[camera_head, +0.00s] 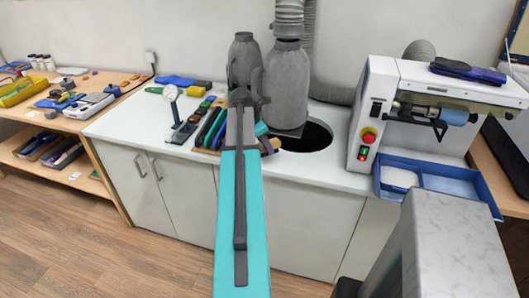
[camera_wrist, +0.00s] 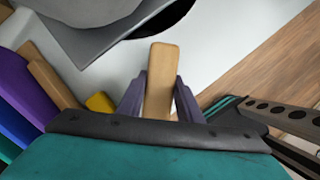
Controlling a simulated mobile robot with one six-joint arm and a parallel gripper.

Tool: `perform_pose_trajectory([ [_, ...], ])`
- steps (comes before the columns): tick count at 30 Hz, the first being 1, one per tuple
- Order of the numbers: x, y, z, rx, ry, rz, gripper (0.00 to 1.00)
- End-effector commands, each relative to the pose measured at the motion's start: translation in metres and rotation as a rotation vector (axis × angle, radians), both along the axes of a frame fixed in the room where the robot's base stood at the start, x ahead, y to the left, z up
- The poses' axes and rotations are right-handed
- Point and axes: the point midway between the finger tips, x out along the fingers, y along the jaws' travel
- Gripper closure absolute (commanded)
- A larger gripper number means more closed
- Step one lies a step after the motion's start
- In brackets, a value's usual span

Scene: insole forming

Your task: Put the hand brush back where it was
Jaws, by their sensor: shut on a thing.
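The hand brush (camera_wrist: 159,75) shows in the wrist view as a light wooden handle between two dark purple fingers. My gripper (camera_wrist: 160,100) is shut on it. The handle's end sticks out beyond the fingers, over the white counter. The bristles are not visible. In the head view a small piece of the wooden handle (camera_head: 267,147) shows to the right of my teal arm, beside the dark round opening. The arm hides most of the gripper there. I cannot tell whether the brush touches the counter.
Several coloured tools (camera_head: 209,128) stand in a row left of my arm; they also show in the wrist view (camera_wrist: 20,85). A dark round opening (camera_head: 312,137) and grey ducted canisters (camera_head: 287,85) are close by. A white machine (camera_head: 385,95) with blue trays (camera_head: 450,185) stands right.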

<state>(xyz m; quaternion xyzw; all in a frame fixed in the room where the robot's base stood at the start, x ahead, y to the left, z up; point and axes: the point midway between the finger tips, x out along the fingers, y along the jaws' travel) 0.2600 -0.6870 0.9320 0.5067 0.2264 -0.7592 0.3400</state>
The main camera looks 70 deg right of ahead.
Motion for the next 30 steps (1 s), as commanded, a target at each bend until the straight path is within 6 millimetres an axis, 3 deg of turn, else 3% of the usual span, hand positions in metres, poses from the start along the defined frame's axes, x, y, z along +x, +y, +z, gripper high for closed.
perform_pose_trajectory([
  [9,0.0,0.001,-0.023,0.001,0.001,0.001,1.0],
  [23,0.0,0.001,-0.027,0.001,0.001,0.0,1.0],
  [24,0.0,0.001,-0.027,0.0,0.0,0.0,0.63],
  [27,0.0,0.001,-0.026,0.0,0.0,0.0,0.49],
  [30,0.0,0.001,-0.026,0.0,0.0,0.001,0.49],
])
